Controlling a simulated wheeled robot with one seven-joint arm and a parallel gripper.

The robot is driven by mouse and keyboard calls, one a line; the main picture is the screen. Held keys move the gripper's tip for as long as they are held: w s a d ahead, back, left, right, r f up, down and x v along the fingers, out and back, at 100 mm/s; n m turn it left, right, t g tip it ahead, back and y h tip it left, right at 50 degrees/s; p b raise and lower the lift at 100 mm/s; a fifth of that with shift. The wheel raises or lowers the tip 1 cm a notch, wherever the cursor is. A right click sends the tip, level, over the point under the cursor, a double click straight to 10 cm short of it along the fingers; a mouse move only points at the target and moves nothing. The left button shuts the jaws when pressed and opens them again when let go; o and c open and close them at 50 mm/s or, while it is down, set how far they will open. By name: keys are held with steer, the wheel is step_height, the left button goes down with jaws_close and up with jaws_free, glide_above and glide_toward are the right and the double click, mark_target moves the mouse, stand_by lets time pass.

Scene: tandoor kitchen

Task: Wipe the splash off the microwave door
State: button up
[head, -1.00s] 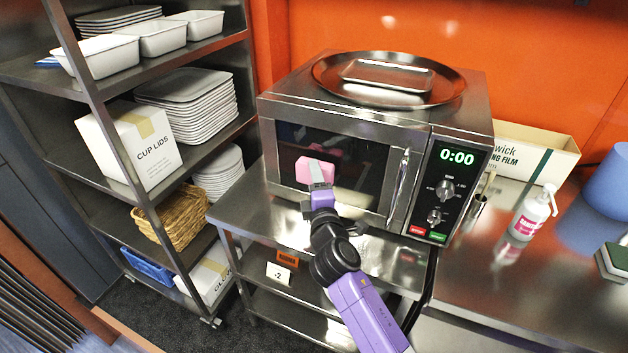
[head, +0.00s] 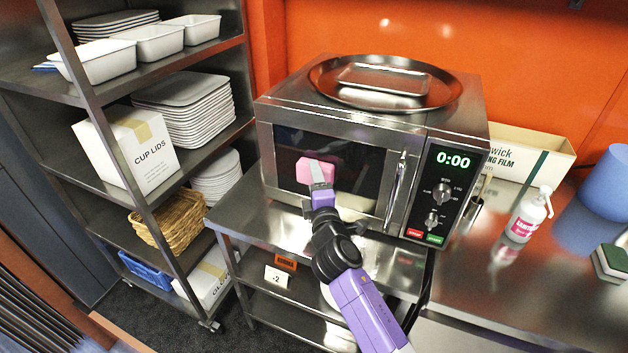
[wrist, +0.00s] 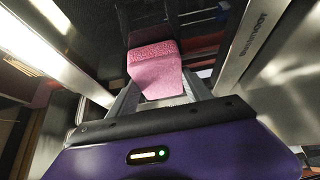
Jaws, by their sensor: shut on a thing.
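The microwave (head: 350,130) stands on a steel table with its door (head: 345,180) shut and its display reading 0:00. My gripper (head: 320,182) is shut on a pink sponge (head: 308,171) in front of the left-middle part of the dark door glass. In the wrist view the sponge (wrist: 158,75) sits between the fingers with its far edge at or very near the dark glass. I cannot tell for sure whether it touches. No splash shows clearly on the visible glass; the sponge and my arm hide part of the door.
A round steel tray (head: 385,88) lies on the microwave. The door handle (head: 397,190) stands out to the right of the glass. A shelf rack (head: 150,75) with dishes is at left.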

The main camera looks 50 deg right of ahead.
mark_target(329, 181)
steer(key=shift+s+d+p, duration=0.35)
steer(key=shift+s+p, duration=0.1)
steer(key=shift+s, duration=0.45)
steer(key=shift+s+d+p, duration=0.3)
steer(key=shift+s+p, duration=0.1)
steer(key=shift+s, duration=0.5)
steer(key=shift+d, duration=0.15)
steer(key=w, duration=0.1)
steer(key=w+a+b, duration=0.1)
steer(key=w+b, duration=0.1)
steer(key=shift+w+a, duration=0.25)
steer(key=shift+w, duration=0.15)
steer(key=shift+s+a+f+b, duration=0.1)
steer(key=shift+s+a+b, duration=0.1)
steer(key=shift+a, duration=0.15)
steer(key=shift+s+a+b, duration=0.1)
steer(key=shift+a+b, duration=0.1)
steer(key=shift+a, duration=0.15)
steer(key=shift+s+a+b, duration=0.2)
steer(key=shift+s+a, duration=0.05)
steer(key=shift+a, duration=0.45)
steer(key=shift+s+a+b, duration=0.25)
steer(key=shift+s+a, duration=0.05)
steer(key=shift+a, duration=0.45)
steer(key=shift+s+a+b, duration=0.2)
steer(key=shift+s+a, duration=0.05)
steer(key=shift+a, duration=0.45)
